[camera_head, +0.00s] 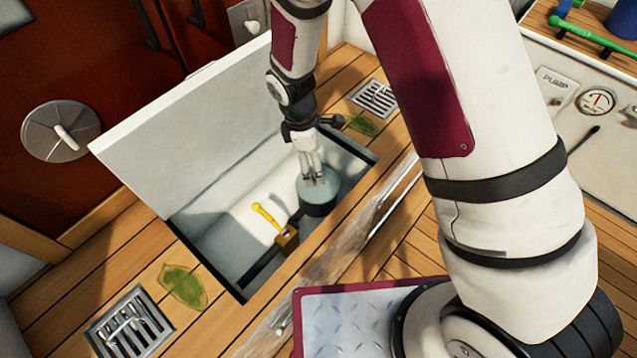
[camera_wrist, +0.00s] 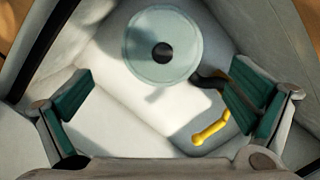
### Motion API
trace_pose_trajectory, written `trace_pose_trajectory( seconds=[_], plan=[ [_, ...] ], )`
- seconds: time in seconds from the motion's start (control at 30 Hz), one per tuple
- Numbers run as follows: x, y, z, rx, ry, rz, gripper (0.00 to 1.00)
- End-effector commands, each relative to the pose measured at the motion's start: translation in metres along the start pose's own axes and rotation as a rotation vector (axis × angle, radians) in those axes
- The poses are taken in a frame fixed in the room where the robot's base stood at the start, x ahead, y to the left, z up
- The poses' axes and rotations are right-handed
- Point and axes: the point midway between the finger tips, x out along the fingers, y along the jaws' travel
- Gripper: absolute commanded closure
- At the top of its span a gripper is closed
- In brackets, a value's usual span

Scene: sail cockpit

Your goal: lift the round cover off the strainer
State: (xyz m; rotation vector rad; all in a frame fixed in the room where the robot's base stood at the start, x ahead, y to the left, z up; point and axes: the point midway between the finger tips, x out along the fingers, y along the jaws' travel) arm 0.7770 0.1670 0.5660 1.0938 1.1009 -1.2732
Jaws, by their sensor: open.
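The round cover (camera_head: 322,186) is a pale blue-green disc on top of the dark strainer (camera_head: 320,208), inside the open floor locker. In the wrist view the cover (camera_wrist: 182,58) is a translucent disc with a dark knob (camera_wrist: 162,53) at its middle. My gripper (camera_head: 314,180) reaches down into the locker over the cover. In the wrist view my gripper (camera_wrist: 155,105) is open, its green-padded fingers wide apart with nothing between them. The cover lies above the fingers in that picture. The head view does not clearly show the gap between fingertips and cover.
A yellow-handled valve (camera_head: 270,222) stands left of the strainer; its handle (camera_wrist: 211,130) is near my right finger in the wrist view. The raised locker lid (camera_head: 185,125) stands left. Grates (camera_head: 130,322), (camera_head: 375,98) and leaves (camera_head: 184,287), (camera_head: 362,125) lie on the wooden floor.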

Motion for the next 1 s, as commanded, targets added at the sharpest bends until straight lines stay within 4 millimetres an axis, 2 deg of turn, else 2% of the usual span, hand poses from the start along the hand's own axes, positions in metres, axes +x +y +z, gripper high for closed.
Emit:
trace_pose_trajectory(
  seconds=[0.1, 0.37, 0.67, 0.93, 0.97, 1.0],
  plan=[
    [0.017, 0.000, 0.000, 0.001, -0.001, -0.001, 0.00],
    [0.029, 0.000, 0.000, 0.001, -0.001, 0.001, 0.00],
    [0.071, -0.003, -0.001, 0.002, -0.001, -0.001, 0.00],
    [0.074, -0.003, -0.001, 0.002, 0.000, 0.001, 0.00],
    [0.074, -0.003, -0.001, 0.002, 0.000, 0.001, 0.05],
    [0.073, -0.003, -0.001, 0.002, 0.000, 0.001, 0.14]
  ],
)
